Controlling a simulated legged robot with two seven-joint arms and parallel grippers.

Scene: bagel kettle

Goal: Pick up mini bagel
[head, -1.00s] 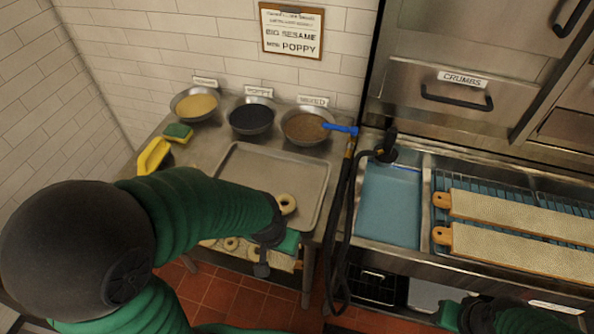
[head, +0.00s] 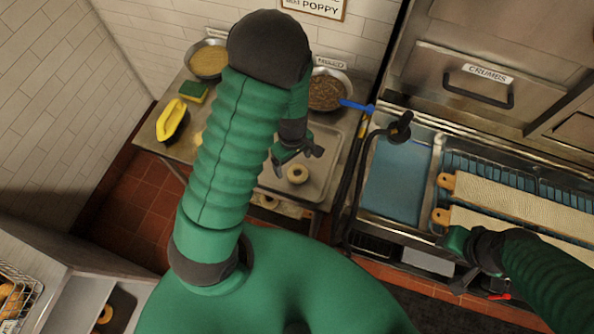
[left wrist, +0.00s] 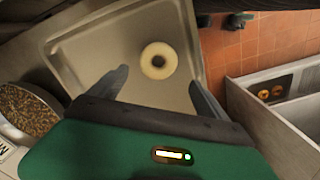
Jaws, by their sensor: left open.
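A pale mini bagel (head: 298,174) lies on the metal tray (head: 325,150) on the steel table. In the left wrist view the mini bagel (left wrist: 159,60) lies flat on the tray, just beyond and between my fingers. My left gripper (head: 296,150) is open and empty above the tray, beside the bagel in the head view; its spread fingers show in the left wrist view (left wrist: 160,85). I cannot tell its exact height. My right gripper (head: 453,242) is near the front edge of the sink counter; its fingers are unclear.
Bowls of yellow seeds (head: 207,60) and brown mix (head: 328,90) stand behind the tray. A sponge (head: 194,91) and a yellow-and-black item (head: 172,120) are at the left. Bagels (head: 268,202) lie on a lower shelf.

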